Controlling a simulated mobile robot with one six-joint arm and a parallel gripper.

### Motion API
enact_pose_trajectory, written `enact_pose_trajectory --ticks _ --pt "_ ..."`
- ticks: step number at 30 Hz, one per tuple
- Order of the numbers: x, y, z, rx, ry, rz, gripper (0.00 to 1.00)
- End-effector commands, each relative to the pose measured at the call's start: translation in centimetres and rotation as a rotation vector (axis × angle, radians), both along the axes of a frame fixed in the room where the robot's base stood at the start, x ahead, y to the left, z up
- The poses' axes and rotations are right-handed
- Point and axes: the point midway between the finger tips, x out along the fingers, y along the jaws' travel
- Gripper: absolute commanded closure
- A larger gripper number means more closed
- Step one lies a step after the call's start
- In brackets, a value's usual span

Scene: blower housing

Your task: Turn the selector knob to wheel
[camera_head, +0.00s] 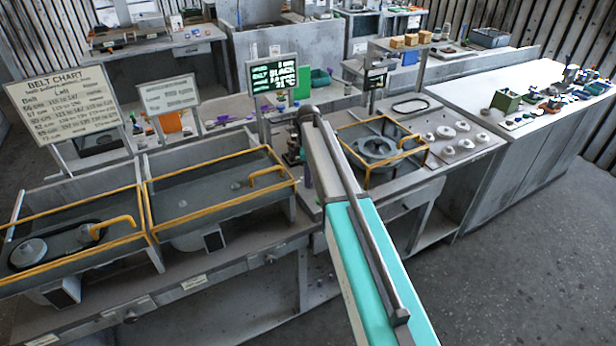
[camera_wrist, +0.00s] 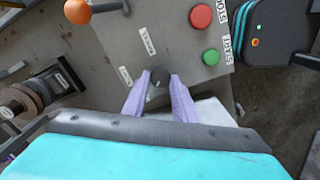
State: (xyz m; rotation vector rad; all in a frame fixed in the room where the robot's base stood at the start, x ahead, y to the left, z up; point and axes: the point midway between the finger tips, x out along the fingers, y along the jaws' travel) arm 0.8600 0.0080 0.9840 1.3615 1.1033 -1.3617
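In the wrist view a small dark round selector knob (camera_wrist: 159,77) sits on a grey control panel (camera_wrist: 190,85). Small white labels lie around it: one above (camera_wrist: 147,41) and one to the left (camera_wrist: 126,76). Their print is too small to read, so I cannot tell the knob's setting. My gripper (camera_wrist: 159,82) has pale purple fingers, one on each side of the knob. Their tips sit close against it with no clear gap. In the head view my arm hides the gripper and the knob.
On the same panel are a red button (camera_wrist: 201,16) and a green button (camera_wrist: 211,57), beside STOP and START lettering. An orange ball handle (camera_wrist: 77,11) is at upper left. The head view shows benches with yellow-railed bays (camera_head: 215,190) and a belt chart (camera_head: 62,104).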

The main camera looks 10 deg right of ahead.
Motion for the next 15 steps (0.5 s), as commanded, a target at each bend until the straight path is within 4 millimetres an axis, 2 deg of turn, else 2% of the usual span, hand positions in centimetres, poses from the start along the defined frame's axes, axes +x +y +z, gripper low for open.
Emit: enact_pose_trajectory --ticks 15 --pt "0.08 -0.05 -0.11 0.000 -0.001 -0.093 0.97"
